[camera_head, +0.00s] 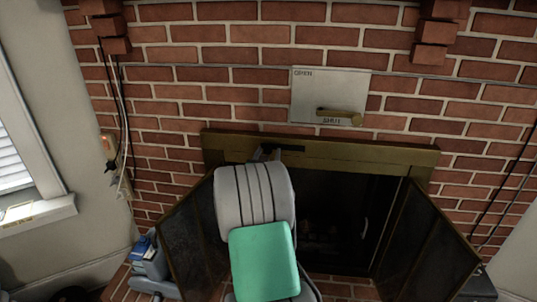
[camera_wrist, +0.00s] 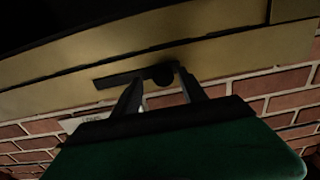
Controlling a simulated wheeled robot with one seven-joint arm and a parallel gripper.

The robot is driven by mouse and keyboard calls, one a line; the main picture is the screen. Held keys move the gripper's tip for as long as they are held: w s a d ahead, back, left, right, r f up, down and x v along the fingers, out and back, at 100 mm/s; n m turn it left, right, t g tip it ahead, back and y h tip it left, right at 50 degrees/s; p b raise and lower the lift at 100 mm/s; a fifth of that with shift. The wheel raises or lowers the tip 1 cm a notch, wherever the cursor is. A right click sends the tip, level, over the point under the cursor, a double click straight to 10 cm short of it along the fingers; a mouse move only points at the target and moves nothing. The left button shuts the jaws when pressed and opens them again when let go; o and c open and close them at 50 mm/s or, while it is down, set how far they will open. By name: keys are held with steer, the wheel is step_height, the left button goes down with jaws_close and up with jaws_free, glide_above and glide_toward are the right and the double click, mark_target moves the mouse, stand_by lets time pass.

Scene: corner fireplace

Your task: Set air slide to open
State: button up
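The air slide is a dark slot (camera_head: 292,148) in the brass frame above the firebox. In the wrist view the slot (camera_wrist: 118,81) runs left from a round dark knob (camera_wrist: 163,76) at its right end. My gripper (camera_wrist: 158,78) is open, with its two dark fingers on either side of the knob. I cannot tell whether they touch it. In the head view my arm hides the knob and most of my gripper (camera_head: 266,153). No label for the slide is readable.
A white wall plate (camera_head: 307,95) with a brass lever (camera_head: 338,113) is above, lettered at top and "SHUT" below. Open dark glass doors (camera_head: 195,235) and (camera_head: 428,240) flank the firebox. A blue-grey object (camera_head: 152,268) stands at lower left.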

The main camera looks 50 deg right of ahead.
steer(key=b+v, duration=0.1)
steer(key=v, duration=0.6)
steer(key=shift+s+a+b, duration=0.2)
steer(key=shift+a+b, duration=0.15)
